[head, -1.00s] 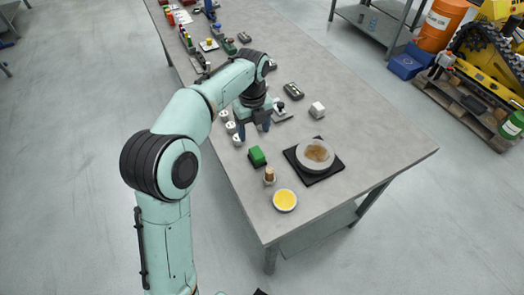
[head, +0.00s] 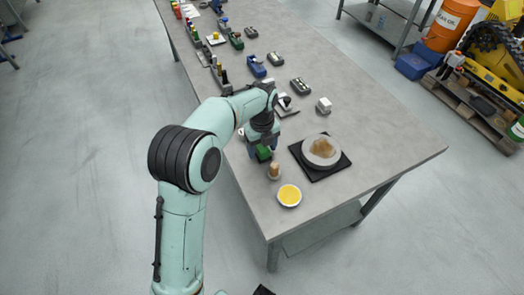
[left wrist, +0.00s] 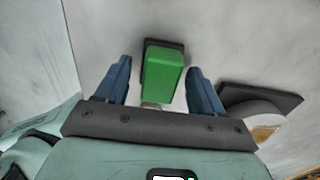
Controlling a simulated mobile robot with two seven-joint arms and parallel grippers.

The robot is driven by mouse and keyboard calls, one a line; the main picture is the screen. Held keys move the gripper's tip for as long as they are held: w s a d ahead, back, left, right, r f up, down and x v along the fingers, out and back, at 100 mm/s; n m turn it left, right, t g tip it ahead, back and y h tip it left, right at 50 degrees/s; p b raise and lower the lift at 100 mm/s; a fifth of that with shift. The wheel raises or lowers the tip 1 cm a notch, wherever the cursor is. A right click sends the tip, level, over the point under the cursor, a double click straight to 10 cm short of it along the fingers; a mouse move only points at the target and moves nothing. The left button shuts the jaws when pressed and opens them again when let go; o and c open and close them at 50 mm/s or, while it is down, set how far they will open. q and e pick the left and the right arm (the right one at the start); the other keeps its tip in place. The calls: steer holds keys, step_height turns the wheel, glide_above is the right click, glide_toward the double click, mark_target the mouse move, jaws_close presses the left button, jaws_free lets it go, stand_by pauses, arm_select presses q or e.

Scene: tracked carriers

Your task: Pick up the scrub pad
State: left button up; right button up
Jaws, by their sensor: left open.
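The scrub pad (head: 263,153), a green block, lies on the grey table near its left edge. In the left wrist view the green scrub pad (left wrist: 162,76) has a dark layer at its far end and sits between the two blue fingers. My left gripper (head: 261,146) is directly over it in the head view, pointing down. In the left wrist view the left gripper (left wrist: 159,64) is open, with a gap on both sides of the pad. My right gripper is not in view.
A dish of yellow stuff (head: 289,195) and a small brown-topped item (head: 274,171) stand close in front. Several small items line the table behind.

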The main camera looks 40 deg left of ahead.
arm_select(q)
steer(key=c, duration=1.1)
steer(key=shift+o, duration=0.2)
steer(key=shift+r, duration=0.1)
step_height(320, 180, up, 20)
steer(key=p, duration=0.4)
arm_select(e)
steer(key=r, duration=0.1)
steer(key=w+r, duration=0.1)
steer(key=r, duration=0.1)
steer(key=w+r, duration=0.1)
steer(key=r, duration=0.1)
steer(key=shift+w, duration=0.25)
arm_select(q)
steer(key=o, duration=0.5)
steer(key=c, duration=0.4)
